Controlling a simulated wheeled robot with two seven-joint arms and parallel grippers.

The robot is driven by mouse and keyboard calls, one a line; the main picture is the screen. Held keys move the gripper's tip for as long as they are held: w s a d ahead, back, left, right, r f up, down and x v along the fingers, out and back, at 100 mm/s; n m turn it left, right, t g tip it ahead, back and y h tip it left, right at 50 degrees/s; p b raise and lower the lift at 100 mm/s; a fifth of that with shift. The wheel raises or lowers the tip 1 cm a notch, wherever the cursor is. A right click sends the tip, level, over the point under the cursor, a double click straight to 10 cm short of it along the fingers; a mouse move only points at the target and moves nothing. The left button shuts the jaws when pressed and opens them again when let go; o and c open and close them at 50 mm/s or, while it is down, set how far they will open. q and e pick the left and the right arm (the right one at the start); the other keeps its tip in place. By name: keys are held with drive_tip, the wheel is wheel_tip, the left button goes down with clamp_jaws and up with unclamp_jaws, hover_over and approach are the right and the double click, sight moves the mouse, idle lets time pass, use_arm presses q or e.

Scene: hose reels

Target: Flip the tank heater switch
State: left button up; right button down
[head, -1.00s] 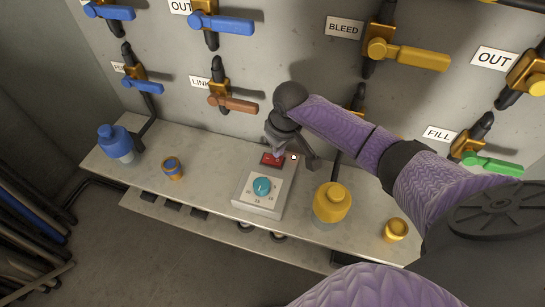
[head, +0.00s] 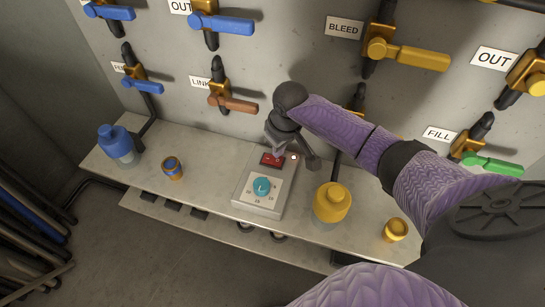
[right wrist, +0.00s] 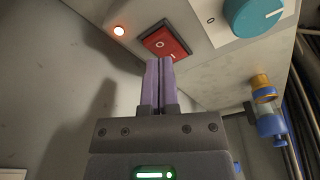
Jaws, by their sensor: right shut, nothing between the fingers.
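The tank heater control box (head: 257,210) is a pale box on the shelf with a teal dial (head: 262,187) and a red rocker switch (head: 272,160). The switch also shows in the right wrist view (right wrist: 166,43), marked O and I. A small lamp (right wrist: 119,31) beside it glows orange-white. My right gripper (head: 278,154) is shut and empty. In the right wrist view its fingertips (right wrist: 158,60) are at the edge of the switch near the I mark; I cannot tell whether they touch it. My left gripper is not in view.
On the shelf (head: 222,152) stand a blue-capped bottle (head: 116,142), a small blue and amber fitting (head: 172,168), a yellow container (head: 332,202) and a yellow fitting (head: 396,229). Several lever valves, such as one with a brown handle (head: 232,103), line the wall above.

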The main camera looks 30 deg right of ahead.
drive_tip(key=shift+f, duration=0.15)
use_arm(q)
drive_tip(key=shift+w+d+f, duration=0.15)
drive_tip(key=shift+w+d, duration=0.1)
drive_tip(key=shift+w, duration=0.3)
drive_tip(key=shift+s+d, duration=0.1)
use_arm(e)
drive_tip(key=shift+f, duration=0.15)
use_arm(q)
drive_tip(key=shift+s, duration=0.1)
use_arm(e)
drive_tip(key=shift+f, duration=0.1)
drive_tip(key=shift+f, duration=0.15)
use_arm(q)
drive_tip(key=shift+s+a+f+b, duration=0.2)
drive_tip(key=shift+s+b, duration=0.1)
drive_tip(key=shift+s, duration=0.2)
use_arm(e)
drive_tip(key=shift+f, duration=0.15)
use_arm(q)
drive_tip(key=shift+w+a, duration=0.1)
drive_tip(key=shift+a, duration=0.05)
use_arm(e)
drive_tip(key=shift+f, duration=0.2)
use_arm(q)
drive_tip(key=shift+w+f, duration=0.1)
